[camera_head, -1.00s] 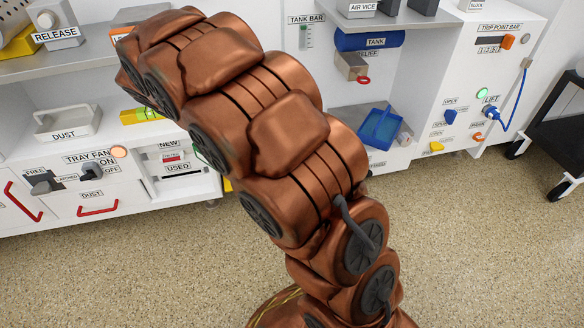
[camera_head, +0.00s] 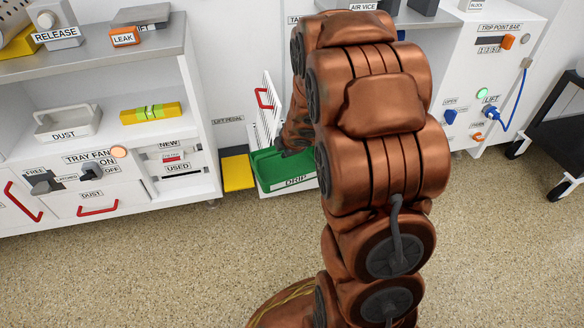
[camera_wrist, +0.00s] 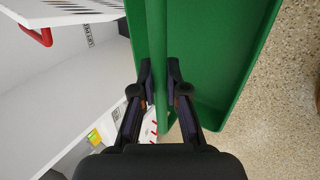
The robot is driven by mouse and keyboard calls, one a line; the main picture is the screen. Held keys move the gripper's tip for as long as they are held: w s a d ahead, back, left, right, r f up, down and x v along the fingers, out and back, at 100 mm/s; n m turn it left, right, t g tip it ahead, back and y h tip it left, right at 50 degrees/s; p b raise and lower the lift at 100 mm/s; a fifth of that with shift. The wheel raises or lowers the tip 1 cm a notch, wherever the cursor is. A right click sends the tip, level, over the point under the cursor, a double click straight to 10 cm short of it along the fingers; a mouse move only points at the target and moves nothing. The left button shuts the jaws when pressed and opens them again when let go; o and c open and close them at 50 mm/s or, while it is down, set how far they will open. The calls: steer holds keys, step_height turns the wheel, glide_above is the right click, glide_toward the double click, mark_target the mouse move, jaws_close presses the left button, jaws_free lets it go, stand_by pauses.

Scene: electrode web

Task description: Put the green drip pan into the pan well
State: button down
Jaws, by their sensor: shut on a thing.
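The green drip pan (camera_head: 268,172) is a shallow tray with a DRIP label on its front. In the head view it is low beside the left cabinet, partly hidden by my arm. In the wrist view the pan (camera_wrist: 215,40) fills the upper middle, its wall between my fingers. My gripper (camera_wrist: 160,75) is shut on that wall; in the head view the gripper (camera_head: 291,148) is mostly hidden behind my arm. I cannot pick out the pan well, nor tell whether the pan rests on anything.
A yellow lift pedal (camera_head: 237,172) is just left of the pan. A white panel with a red handle (camera_head: 264,98) stands behind it. The left cabinet (camera_head: 201,110) and lift cabinet (camera_head: 465,90) flank the space. Speckled floor (camera_head: 150,270) in front is clear.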

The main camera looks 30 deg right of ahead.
steer(key=s+d+f+n+g+y, duration=0.2)
steer(key=d+f+n+y, duration=0.1)
steer(key=d+f+n, duration=0.3)
steer(key=s+d+f+n+g+y, duration=0.2)
steer(key=s+d+f+n+y, duration=0.1)
steer(key=d+f+n, duration=0.4)
steer(key=d+n+y, duration=0.1)
steer(key=d+n, duration=0.2)
steer(key=d, duration=0.3)
steer(key=shift+f+y, duration=0.15)
steer(key=shift+y, duration=0.15)
